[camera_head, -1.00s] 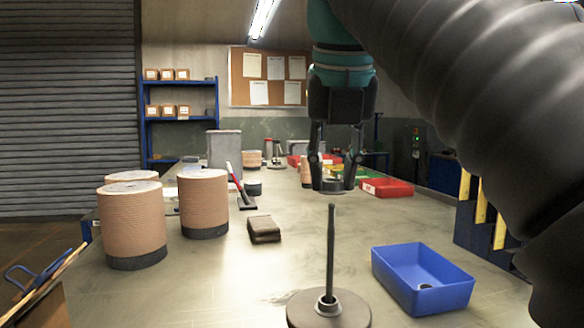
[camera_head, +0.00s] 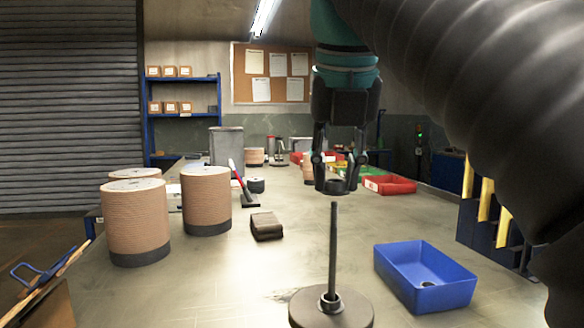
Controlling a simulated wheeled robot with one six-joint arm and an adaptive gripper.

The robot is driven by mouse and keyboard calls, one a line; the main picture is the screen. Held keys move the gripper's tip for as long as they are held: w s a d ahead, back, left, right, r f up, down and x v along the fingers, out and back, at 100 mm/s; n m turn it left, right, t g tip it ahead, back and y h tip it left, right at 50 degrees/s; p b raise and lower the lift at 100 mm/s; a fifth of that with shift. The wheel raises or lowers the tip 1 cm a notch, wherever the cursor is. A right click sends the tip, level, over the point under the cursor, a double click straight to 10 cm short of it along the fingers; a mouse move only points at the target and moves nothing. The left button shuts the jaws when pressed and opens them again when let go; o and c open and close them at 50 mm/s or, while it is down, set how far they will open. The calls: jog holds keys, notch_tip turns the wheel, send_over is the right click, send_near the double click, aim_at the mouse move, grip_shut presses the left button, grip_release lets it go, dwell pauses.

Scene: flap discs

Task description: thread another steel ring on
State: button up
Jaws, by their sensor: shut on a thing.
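My gripper (camera_head: 337,180) points down and is shut on a dark steel ring (camera_head: 334,188). The ring is held level, just above the tip of an upright thin rod (camera_head: 333,245). The rod rises from a round grey base (camera_head: 305,310) at the bottom of the view. A steel ring (camera_head: 331,301) lies around the foot of the rod on the base. To the right, a blue bin (camera_head: 447,293) holds a small dark ring (camera_head: 429,284). I cannot tell whether the held ring is exactly centred over the rod.
Stacks of brown discs (camera_head: 137,220) and (camera_head: 205,200) stand at the left. A brown block (camera_head: 266,226) lies left of the rod. The bench around the base is mostly clear.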

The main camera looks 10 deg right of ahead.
aim_at(332, 282)
jog(key=shift+f+b, duration=0.8)
jog(key=shift+f, duration=0.6)
jog(key=shift+f+b, duration=4.4)
jog(key=shift+f, duration=1.85)
jog(key=o, duration=0.8)
jog(key=shift+o, duration=0.2)
jog(key=shift+r, duration=0.1)
jog(key=v, duration=0.7)
jog(key=shift+s+r, duration=0.1)
